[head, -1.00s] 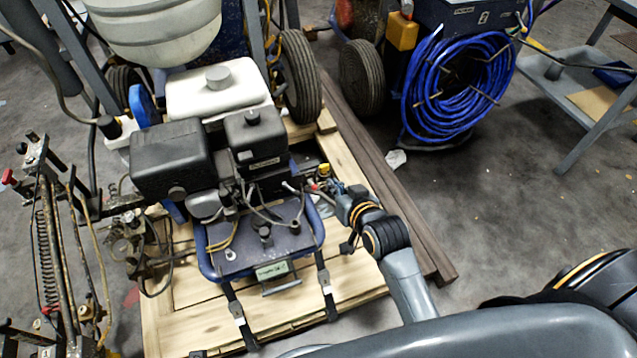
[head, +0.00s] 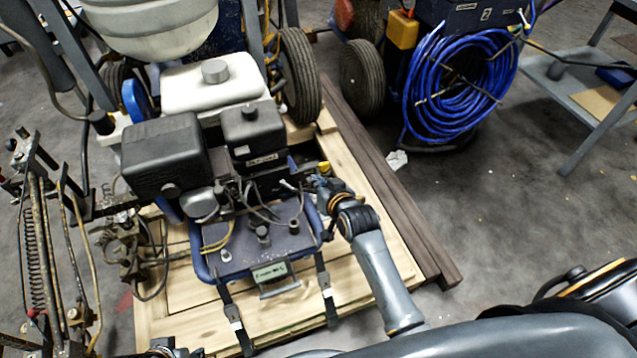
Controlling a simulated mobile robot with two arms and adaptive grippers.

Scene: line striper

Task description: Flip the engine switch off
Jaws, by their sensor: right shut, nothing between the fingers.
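The line striper's engine (head: 250,140) has black covers and a white tank (head: 213,85). It sits above a blue-framed plate (head: 265,245) on a wooden pallet. My right gripper (head: 312,183) is at the engine's right side, close to its lower wiring and a small yellow part (head: 323,168). The right gripper looks shut and holds nothing I can see. I cannot pick out the engine switch; it is too small or hidden near the gripper. I cannot tell whether the gripper touches the engine.
The wooden pallet (head: 375,262) and a dark beam (head: 405,205) lie under and beside the striper. A coiled blue hose (head: 455,90) hangs on a machine at the upper right. A spring-and-rod assembly (head: 50,240) stands at the left.

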